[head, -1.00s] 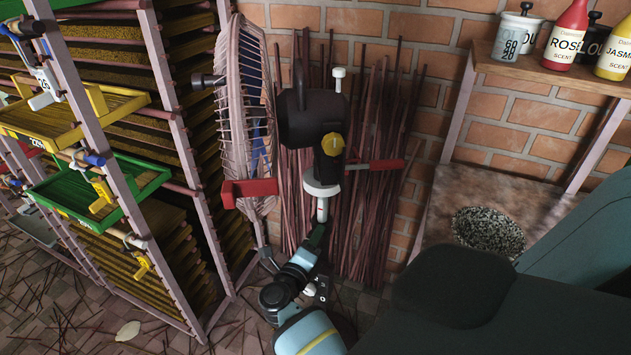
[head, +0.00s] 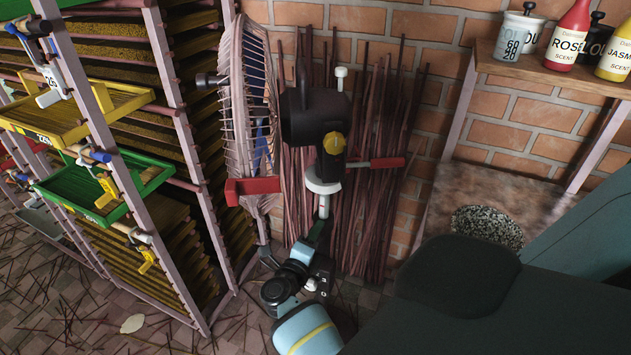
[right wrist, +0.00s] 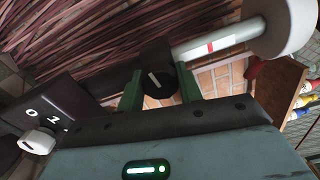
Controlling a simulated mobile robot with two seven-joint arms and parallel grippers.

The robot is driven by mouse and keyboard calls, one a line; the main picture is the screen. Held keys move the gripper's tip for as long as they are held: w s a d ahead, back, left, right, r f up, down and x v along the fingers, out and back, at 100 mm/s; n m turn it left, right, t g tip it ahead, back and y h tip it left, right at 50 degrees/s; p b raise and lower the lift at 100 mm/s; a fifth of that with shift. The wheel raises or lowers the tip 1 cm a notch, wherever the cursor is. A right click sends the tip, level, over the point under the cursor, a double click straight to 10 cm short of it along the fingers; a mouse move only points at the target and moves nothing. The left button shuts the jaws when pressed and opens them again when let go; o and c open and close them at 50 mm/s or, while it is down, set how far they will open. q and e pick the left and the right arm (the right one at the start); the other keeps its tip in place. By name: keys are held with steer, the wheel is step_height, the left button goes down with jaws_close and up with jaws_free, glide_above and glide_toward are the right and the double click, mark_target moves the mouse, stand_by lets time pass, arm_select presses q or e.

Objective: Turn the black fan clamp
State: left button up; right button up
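The black fan clamp (right wrist: 160,80) shows in the right wrist view as a dark round knob with a pale slanted line. It sits beside the fan's pale pole (right wrist: 218,42), which carries a red mark. My right gripper (right wrist: 160,88) has its green fingers on either side of the knob, apparently touching it. In the head view my right gripper (head: 314,234) is low on the pole, under the white collar, and hides the clamp. The fan (head: 250,100) stands upright with a black motor housing (head: 310,118) and yellow knob (head: 334,143). My left gripper is out of view.
A tall rack (head: 185,130) with yellow and green trays stands close on the left. Reddish sticks (head: 378,120) lean on the brick wall behind the fan. A shelf (head: 560,75) with bottles is at upper right. A dark box marked 0 and 1 (right wrist: 45,118) lies beside the gripper.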

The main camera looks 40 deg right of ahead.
steer(key=o, duration=0.4)
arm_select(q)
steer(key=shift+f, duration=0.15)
arm_select(e)
steer(key=m+b, duration=0.1)
steer(key=m, duration=0.1)
steer(key=m+b, duration=0.1)
steer(key=m, duration=0.1)
steer(key=shift+s+f, duration=0.1)
steer(key=shift+f, duration=0.1)
steer(key=m+b, duration=0.1)
steer(key=m, duration=0.3)
steer(key=m+b, duration=0.1)
steer(key=m, duration=0.3)
steer(key=shift+r, duration=0.15)
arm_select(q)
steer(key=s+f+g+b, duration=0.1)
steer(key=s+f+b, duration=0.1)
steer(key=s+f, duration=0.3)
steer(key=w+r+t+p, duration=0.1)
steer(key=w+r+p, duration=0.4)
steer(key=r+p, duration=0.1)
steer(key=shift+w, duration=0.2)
arm_select(e)
steer(key=s+a+f+n, duration=0.2)
steer(key=a+n, duration=0.5)
steer(key=n, duration=1)
steer(key=shift+s+f, duration=0.25)
steer(key=shift+f, duration=0.05)
